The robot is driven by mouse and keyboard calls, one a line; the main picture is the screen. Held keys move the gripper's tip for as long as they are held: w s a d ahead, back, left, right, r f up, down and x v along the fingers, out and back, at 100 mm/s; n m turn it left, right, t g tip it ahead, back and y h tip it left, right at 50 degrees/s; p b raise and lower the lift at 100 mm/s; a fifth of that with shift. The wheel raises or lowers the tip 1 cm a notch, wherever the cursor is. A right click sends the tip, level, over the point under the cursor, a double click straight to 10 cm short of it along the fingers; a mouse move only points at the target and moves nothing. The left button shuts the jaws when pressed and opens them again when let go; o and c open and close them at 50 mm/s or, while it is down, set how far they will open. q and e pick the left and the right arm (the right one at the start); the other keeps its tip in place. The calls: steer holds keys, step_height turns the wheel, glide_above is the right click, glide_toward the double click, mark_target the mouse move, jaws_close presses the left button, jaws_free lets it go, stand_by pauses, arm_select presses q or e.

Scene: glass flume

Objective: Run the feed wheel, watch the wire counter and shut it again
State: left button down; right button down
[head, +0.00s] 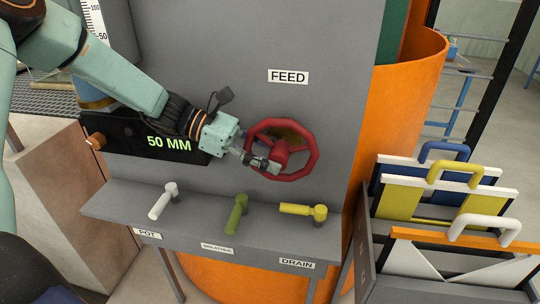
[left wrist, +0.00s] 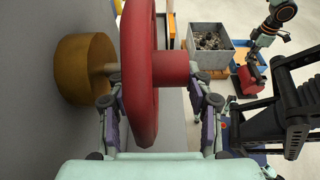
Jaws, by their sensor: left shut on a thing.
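The red feed wheel (head: 308,152) stands out from the grey panel under the FEED label (head: 288,76). My left gripper (head: 262,162) is at the wheel, shut on its red hub. In the left wrist view the fingers (left wrist: 160,110) lie on both sides of the wheel, one by the rim's panel side and one by the hub (left wrist: 175,68). A brass-coloured boss (left wrist: 82,70) sits behind the wheel on the panel. The counter (head: 168,143) reads 50 MM in green on a black box, partly behind my left arm. My right gripper is not clearly visible.
Below, a grey shelf (head: 215,218) carries a white POT lever (head: 162,203), a green BREATHER lever (head: 235,215) and a yellow DRAIN lever (head: 300,209). A rack of coloured gates (head: 440,215) stands at right. An orange tank (head: 400,110) is behind the panel.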

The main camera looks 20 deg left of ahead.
arm_select(q)
steer(key=c, duration=0.5)
jaws_free()
step_height(320, 180, up, 9)
steer(key=shift+r, duration=0.5)
